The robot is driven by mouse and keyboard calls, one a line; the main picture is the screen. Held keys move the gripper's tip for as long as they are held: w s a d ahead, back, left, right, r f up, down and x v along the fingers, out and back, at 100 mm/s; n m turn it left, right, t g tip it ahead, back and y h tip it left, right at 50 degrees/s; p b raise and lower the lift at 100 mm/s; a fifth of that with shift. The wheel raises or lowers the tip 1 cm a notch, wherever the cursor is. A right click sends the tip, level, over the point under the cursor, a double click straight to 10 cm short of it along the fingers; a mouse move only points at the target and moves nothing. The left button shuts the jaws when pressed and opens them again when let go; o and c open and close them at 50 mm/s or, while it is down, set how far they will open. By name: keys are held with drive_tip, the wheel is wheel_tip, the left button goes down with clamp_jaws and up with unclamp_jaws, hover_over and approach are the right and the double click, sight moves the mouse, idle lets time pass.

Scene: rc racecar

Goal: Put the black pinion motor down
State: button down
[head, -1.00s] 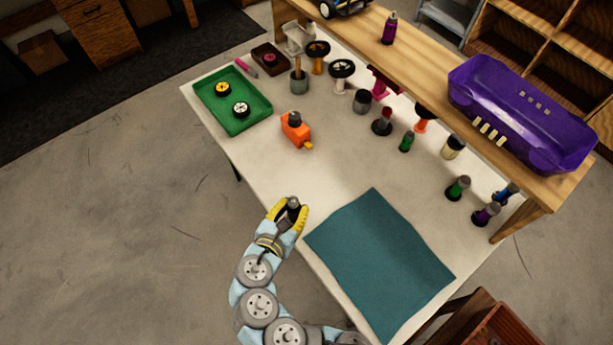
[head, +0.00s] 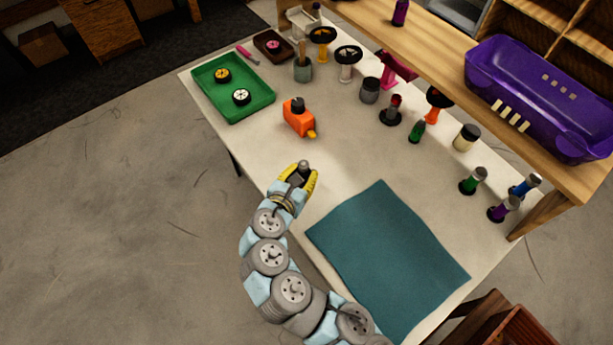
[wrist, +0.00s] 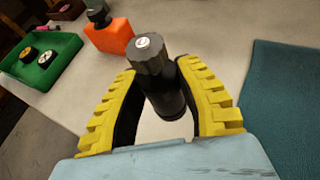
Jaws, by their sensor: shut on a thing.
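The black pinion motor (wrist: 162,88) is a dark cylinder with a grey ribbed cap and a pale round tip. It stands between the yellow fingers of my gripper (wrist: 165,100) in the wrist view, and my gripper is shut on it. In the head view my gripper (head: 300,176) holds the motor (head: 304,167) over the table's (head: 345,155) near left edge, left of the teal mat (head: 385,255). I cannot tell whether the motor's lower end touches the table.
An orange bottle-like object (head: 298,118) stands beyond my gripper. A green tray (head: 262,105) with two small wheels lies at the far left. Several stands and bottles line the shelf side. A purple car body (head: 525,85) rests on the shelf. The table's middle is clear.

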drive_tip(key=shift+w+d+f, duration=0.2)
drive_tip(key=shift+w+f, duration=0.7)
drive_tip(key=shift+f, duration=0.2)
drive_tip(key=shift+w+d+f, duration=0.15)
drive_tip(key=shift+w+f, duration=0.7)
drive_tip(key=shift+f, duration=0.25)
drive_tip(key=shift+w+f+b, duration=0.1)
drive_tip(key=shift+f+b, duration=0.35)
drive_tip(key=shift+f, duration=1.15)
drive_tip(key=shift+f, duration=0.1)
drive_tip(key=c, duration=0.8)
unclamp_jaws()
